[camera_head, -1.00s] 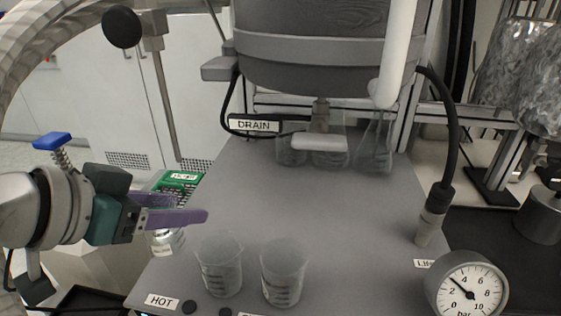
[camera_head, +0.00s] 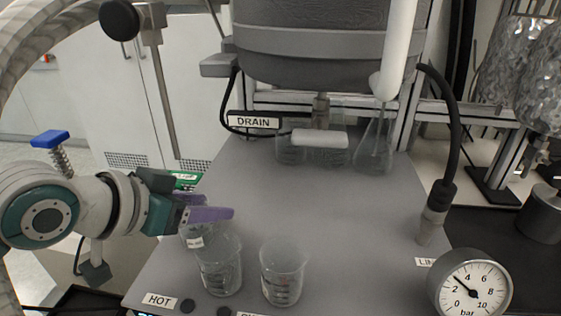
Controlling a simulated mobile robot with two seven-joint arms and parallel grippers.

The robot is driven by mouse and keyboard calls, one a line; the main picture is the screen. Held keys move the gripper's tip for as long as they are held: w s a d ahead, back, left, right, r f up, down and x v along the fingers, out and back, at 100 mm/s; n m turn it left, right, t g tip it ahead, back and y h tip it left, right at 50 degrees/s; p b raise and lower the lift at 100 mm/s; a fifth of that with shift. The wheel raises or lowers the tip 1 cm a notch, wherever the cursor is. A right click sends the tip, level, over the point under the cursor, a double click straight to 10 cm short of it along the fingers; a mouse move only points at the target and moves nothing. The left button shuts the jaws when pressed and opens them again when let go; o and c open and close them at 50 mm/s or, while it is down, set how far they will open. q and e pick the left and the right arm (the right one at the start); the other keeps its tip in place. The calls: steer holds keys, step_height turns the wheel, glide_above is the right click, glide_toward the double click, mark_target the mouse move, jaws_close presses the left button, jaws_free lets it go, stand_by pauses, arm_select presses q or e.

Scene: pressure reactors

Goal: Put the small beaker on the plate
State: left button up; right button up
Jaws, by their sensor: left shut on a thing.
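My left gripper (camera_head: 218,213) comes in from the left with its purple fingers shut on a small clear beaker (camera_head: 193,238) with a white label. The beaker hangs below the fingers, over the left edge of the grey plate (camera_head: 330,205). It is partly hidden by the fingers and by the left of two clear beakers standing in front. I cannot tell whether its base touches the plate. My right gripper is not in view.
Two clear beakers stand near the plate's front, one left (camera_head: 219,268) and one right (camera_head: 284,272). A pressure gauge (camera_head: 470,285) is at front right. The plate's middle is bare.

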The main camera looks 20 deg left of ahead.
arm_select(q)
steer(key=o, duration=1.4)
steer(key=shift+c, duration=0.2)
steer(key=shift+r, duration=0.2)
steer(key=shift+s+a+r, duration=0.1)
steer(key=shift+s+r, duration=0.15)
steer(key=p+v, duration=0.3)
steer(key=v, duration=0.8)
steer(key=s+d+f+g, duration=0.2)
steer(key=s+d+g, duration=0.1)
steer(key=s, duration=0.3)
steer(key=s+d+f+g+y, duration=0.1)
steer(key=s+d+f+g, duration=0.1)
steer(key=s, duration=0.4)
steer(key=d+g, duration=0.1)
steer(key=d, duration=0.1)
steer(key=shift+s+d+f+g+y, duration=0.3)
steer(key=shift+s+d+f+g, duration=0.05)
steer(key=shift+g, duration=0.05)
